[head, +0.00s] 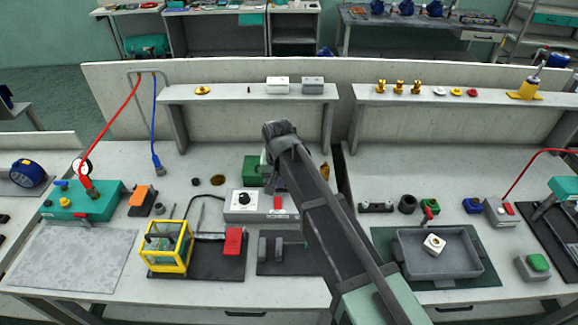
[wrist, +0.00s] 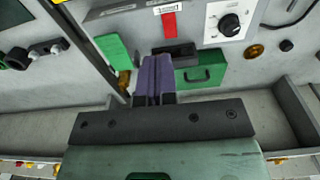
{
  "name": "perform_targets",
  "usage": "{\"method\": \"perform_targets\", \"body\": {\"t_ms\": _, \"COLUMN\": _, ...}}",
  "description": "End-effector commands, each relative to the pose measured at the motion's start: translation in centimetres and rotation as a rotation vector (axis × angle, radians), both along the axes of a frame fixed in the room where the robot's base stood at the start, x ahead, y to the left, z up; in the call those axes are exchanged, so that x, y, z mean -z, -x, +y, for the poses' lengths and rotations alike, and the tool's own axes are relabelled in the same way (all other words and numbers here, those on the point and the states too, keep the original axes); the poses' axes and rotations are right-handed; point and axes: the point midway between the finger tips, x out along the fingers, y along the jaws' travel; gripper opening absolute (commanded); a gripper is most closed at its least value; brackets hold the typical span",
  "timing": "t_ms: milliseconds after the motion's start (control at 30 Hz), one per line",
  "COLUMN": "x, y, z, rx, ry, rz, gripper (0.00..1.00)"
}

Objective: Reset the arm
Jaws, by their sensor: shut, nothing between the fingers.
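My arm (head: 315,205) reaches from the lower right up to the middle of the bench in the head view. Its wrist end (head: 280,138) is above the back part of the bench, and my fingers are hidden there. In the wrist view my gripper (wrist: 153,62) shows two purple fingers side by side, shut with nothing between them. They appear over the bench, next to a green case (wrist: 200,76) and a green block (wrist: 112,50). I cannot tell their height.
A grey control box with a dial (head: 243,200) stands just left of my arm. A yellow-framed cage (head: 166,247) stands further left. A grey tray (head: 438,262) holding a pale block (head: 434,243) is right of my arm. Raised shelves (head: 230,92) line the back.

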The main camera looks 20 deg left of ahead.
Motion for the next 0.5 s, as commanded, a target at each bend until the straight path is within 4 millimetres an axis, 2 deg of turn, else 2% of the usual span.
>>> {"method": "perform_targets", "body": {"t_ms": 167, "x": 0.2, "y": 0.2, "z": -0.2, "rx": -0.051, "ry": 0.007, "rz": 0.004, "gripper": 0.0}}
{"method": "perform_targets", "body": {"t_ms": 233, "x": 0.2, "y": 2.5, "z": -2.9, "rx": -0.12, "ry": 0.016, "rz": 0.014, "gripper": 0.0}}
{"method": "perform_targets", "body": {"t_ms": 267, "x": 0.2, "y": 2.8, "z": -4.9, "rx": -0.127, "ry": 0.019, "rz": 0.018, "gripper": 0.0}}
{"method": "perform_targets", "body": {"t_ms": 367, "x": 0.2, "y": 2.9, "z": -13.5, "rx": -0.091, "ry": 0.026, "rz": 0.033, "gripper": 0.0}}
{"method": "perform_targets", "body": {"t_ms": 400, "x": 0.2, "y": 3.1, "z": -17.5, "rx": -0.061, "ry": 0.028, "rz": 0.04, "gripper": 0.0}}
{"method": "perform_targets", "body": {"t_ms": 467, "x": 0.2, "y": 3.5, "z": -23.5, "rx": -0.002, "ry": 0.029, "rz": 0.048, "gripper": 0.0}}
{"method": "perform_targets", "body": {"t_ms": 500, "x": 0.2, "y": 4.0, "z": -27.4, "rx": 0.045, "ry": 0.029, "rz": 0.054, "gripper": 0.0}}
